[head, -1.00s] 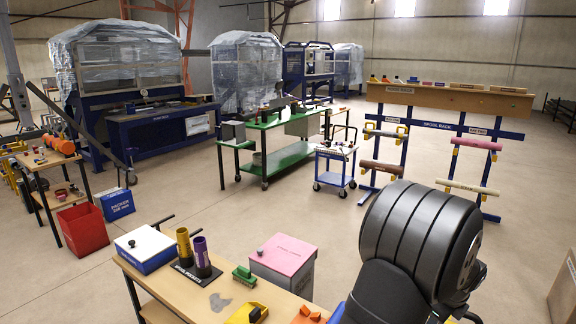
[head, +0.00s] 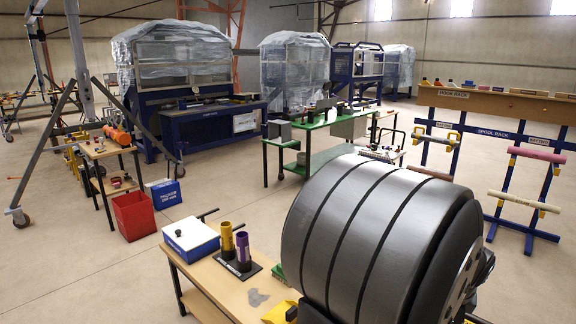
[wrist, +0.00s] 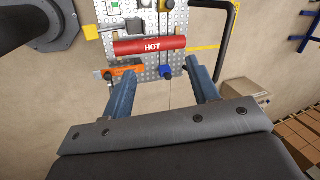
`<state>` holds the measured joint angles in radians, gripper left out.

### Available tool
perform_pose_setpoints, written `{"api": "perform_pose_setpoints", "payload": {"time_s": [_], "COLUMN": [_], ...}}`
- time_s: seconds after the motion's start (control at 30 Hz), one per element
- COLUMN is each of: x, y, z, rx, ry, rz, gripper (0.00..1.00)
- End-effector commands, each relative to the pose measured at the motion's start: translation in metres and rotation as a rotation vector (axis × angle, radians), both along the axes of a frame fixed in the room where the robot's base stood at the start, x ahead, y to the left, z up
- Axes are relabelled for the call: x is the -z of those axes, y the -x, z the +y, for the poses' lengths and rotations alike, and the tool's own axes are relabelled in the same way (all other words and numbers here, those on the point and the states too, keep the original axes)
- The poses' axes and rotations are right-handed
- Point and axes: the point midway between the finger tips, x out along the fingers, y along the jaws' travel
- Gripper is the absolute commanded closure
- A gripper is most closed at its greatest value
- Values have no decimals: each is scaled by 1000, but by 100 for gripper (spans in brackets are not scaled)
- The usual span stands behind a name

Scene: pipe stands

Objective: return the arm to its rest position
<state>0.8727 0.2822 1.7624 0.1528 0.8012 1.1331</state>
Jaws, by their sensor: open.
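My gripper (wrist: 163,88) shows in the wrist view with its two blue fingers spread wide apart and nothing between them. Beyond the fingers is a grey pegboard (wrist: 150,60) on the wall, bearing a red cylinder marked HOT (wrist: 150,45). The fingers are apart from it. In the head view a large dark grey ribbed part of my arm fills the lower right, and the gripper itself is not visible there.
A wooden workbench (head: 222,287) stands close in front, with a blue-and-white box (head: 191,238), a yellow cylinder (head: 227,238) and a purple cylinder (head: 243,250). A red bin (head: 134,216) stands at left.

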Motion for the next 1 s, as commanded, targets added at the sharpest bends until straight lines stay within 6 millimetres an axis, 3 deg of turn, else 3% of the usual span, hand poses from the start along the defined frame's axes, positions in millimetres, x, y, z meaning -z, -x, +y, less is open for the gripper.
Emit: {"api": "perform_pose_setpoints", "payload": {"time_s": [0.4, 0.6, 1.0], "x": [-24, -30, -32], "y": [12, 19, 22], "z": [57, 77, 86], "rx": [-239, -323, -366], "ry": [83, 112, 126], "rz": [22, 31, 37], "gripper": [45, 45, 45]}}
